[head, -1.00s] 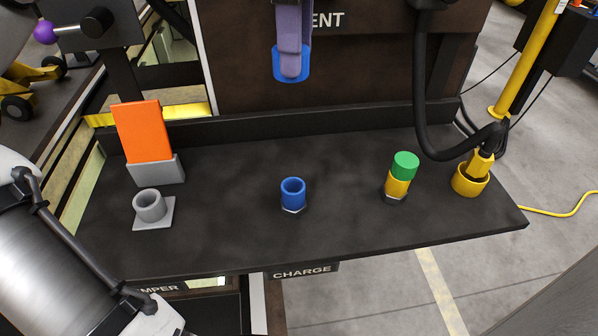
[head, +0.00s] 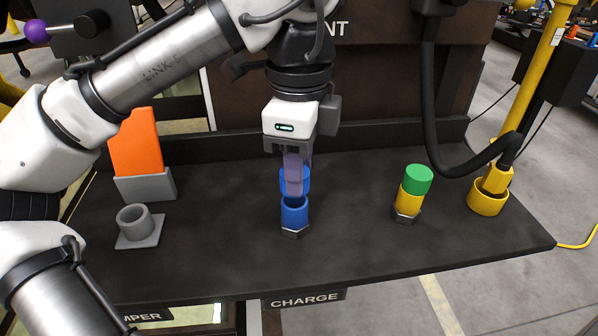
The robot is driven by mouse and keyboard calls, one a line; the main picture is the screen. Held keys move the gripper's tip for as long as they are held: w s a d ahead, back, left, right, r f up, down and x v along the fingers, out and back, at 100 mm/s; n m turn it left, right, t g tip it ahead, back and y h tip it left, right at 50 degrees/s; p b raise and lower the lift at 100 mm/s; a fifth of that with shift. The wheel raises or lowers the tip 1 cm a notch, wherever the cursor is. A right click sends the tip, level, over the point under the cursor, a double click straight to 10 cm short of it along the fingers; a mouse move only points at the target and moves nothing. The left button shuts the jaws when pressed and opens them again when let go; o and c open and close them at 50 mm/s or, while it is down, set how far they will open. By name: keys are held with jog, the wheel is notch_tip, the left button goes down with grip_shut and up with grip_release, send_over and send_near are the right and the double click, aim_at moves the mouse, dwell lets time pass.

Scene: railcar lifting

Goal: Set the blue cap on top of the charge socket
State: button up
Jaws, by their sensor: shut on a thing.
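The blue cap (head: 286,184) is between the purple-grey fingers of my gripper (head: 294,178), which is shut on it. The cap is right above the blue charge socket (head: 294,214), which stands upright on the dark shelf above the CHARGE label (head: 305,299). The cap's lower edge looks just above or touching the socket's rim; I cannot tell if there is a gap. The socket's opening partly shows below the cap. My fingers hide part of the cap's front.
On the dark shelf (head: 220,260), a grey ring socket (head: 139,224) and an orange block in a grey holder (head: 137,145) stand left. A green-capped yellow socket (head: 412,195) and a yellow plug in a yellow cup (head: 488,200) with a black hose stand right.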

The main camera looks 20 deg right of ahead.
jog(key=shift+f, duration=0.7)
jog(key=shift+f, duration=0.1)
jog(key=shift+f, duration=0.4)
jog(key=o, duration=0.9)
jog(key=shift+o, duration=0.2)
jog(key=shift+r, duration=0.1)
notch_tip(320, 180, up, 13)
jog(key=p, duration=0.1)
jog(key=shift+s, duration=0.1)
